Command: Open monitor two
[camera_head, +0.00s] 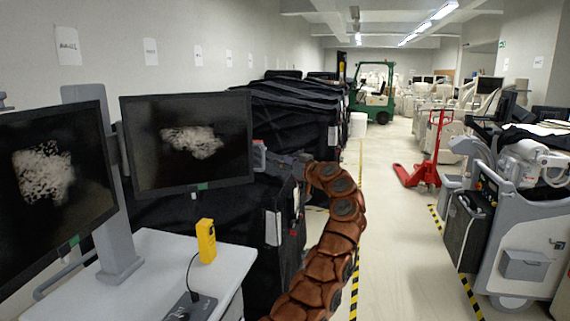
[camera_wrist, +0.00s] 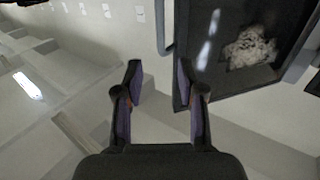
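Two black monitors on a grey post stand at the left in the head view. The left monitor (camera_head: 45,185) and the right monitor (camera_head: 190,140) each show a pale, blotchy image on a dark screen. No number on either tells which is monitor two. My gripper (camera_head: 268,160) is beside the right monitor's right edge. In the wrist view my gripper (camera_wrist: 162,88) is open, with nothing between its fingers. A monitor (camera_wrist: 240,50) fills the upper right there, and the right finger overlaps its lower-left corner. I cannot tell whether they touch.
A white cart top (camera_head: 150,270) below the monitors carries a yellow handheld device (camera_head: 206,241). Black-covered carts (camera_head: 290,115) stand behind my arm. A red pallet jack (camera_head: 430,150) and a grey machine (camera_head: 520,220) stand at the right. The middle aisle floor (camera_head: 395,240) is clear.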

